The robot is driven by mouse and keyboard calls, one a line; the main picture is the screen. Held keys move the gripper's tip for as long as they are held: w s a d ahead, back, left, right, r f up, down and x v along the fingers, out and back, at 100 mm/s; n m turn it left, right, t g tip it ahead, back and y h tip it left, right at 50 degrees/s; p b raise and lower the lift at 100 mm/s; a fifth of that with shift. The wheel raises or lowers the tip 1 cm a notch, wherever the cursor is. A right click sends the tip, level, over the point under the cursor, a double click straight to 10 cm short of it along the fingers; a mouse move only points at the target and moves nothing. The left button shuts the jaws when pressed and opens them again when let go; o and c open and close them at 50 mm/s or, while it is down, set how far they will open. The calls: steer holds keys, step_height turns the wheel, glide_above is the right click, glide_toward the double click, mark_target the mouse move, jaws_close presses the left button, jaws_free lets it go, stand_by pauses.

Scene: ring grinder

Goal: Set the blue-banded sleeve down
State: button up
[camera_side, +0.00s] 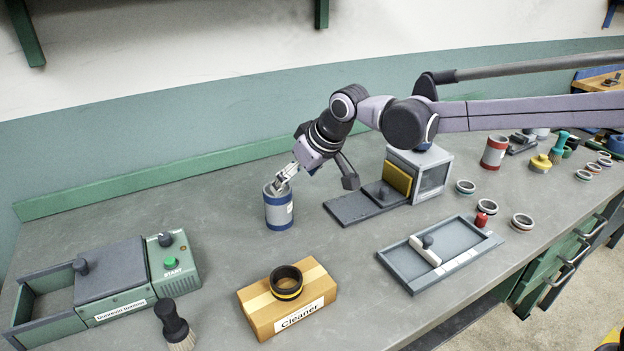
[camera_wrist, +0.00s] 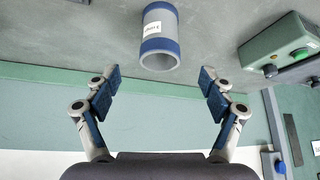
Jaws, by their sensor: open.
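The blue-banded sleeve (camera_side: 279,212) is a grey-white cylinder with blue bands at both ends and a white label. It stands upright on the grey bench, left of centre in the side view. In the wrist view the sleeve (camera_wrist: 160,38) lies just beyond the fingertips, with its open end facing me. My gripper (camera_side: 283,181) is at the sleeve's upper rim in the side view. In the wrist view my gripper (camera_wrist: 160,78) is open, with both fingers spread and nothing between them. Whether a finger touches the rim is not clear.
A green machine (camera_side: 170,262) with a START button stands at left. A Cleaner block (camera_side: 290,305) carrying a dark, yellow-banded ring is in front. A grey box (camera_side: 425,172) with a sliding plate stands right of the sleeve, and a tray (camera_side: 405,270) nearer. The bench around the sleeve is clear.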

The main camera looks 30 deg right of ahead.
steer(key=s+d+r+m+h, duration=0.1)
steer(key=s+d+r+m, duration=0.15)
steer(key=s+d, duration=1.55)
steer(key=s+d+f+m+t+h, duration=0.1)
steer(key=s+d+f, duration=0.2)
steer(key=s+f, duration=0.2)
steer(key=s, duration=0.3)
steer(key=shift+s+f, duration=0.25)
steer(key=shift+s, duration=0.1)
